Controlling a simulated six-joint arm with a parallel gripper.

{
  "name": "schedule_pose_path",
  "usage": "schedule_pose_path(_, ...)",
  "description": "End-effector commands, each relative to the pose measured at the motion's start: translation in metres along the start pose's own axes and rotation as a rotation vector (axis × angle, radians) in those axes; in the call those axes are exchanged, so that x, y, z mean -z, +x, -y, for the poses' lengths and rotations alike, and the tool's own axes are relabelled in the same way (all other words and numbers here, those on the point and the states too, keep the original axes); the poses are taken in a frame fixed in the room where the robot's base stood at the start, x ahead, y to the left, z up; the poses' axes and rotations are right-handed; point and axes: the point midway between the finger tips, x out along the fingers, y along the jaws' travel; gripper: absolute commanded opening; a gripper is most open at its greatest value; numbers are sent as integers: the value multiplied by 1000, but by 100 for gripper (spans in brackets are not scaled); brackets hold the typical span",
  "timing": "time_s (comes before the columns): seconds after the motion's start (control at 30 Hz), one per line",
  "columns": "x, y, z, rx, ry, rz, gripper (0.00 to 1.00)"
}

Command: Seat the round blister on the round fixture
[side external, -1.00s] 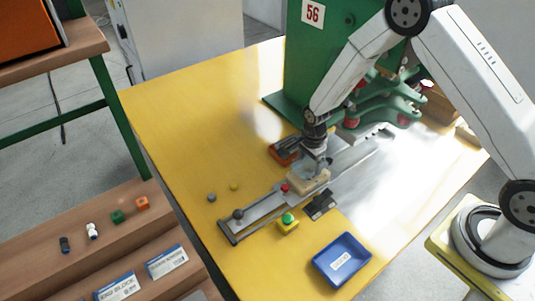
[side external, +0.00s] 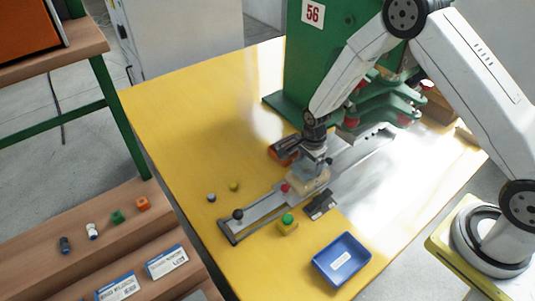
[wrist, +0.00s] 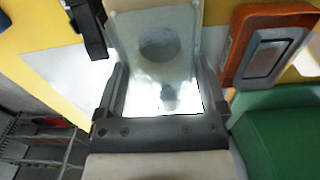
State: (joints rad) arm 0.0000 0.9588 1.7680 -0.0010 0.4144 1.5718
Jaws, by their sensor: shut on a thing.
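My gripper (side external: 316,158) is low over the beige fixture block (side external: 306,184) on the grey metal slide of the yellow table. In the wrist view my gripper (wrist: 160,66) has a finger on each side of a clear, shiny piece, the round blister (wrist: 150,88), and is shut on it. The blister (side external: 306,168) also shows as a pale see-through shape over the fixture in the side view. In the wrist view the pale fixture (wrist: 120,20) has a dark round area showing through the clear plastic. I cannot tell whether the blister rests fully on the fixture.
A green press (side external: 310,60) stands behind the slide. The left of the table is mostly clear.

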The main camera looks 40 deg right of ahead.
Motion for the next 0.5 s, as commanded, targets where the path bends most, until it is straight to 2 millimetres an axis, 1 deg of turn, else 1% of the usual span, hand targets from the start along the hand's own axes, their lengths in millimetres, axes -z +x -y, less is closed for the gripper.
schedule_pose_path(0.5, 0, 8, 0, 0, 0, 0, 52)
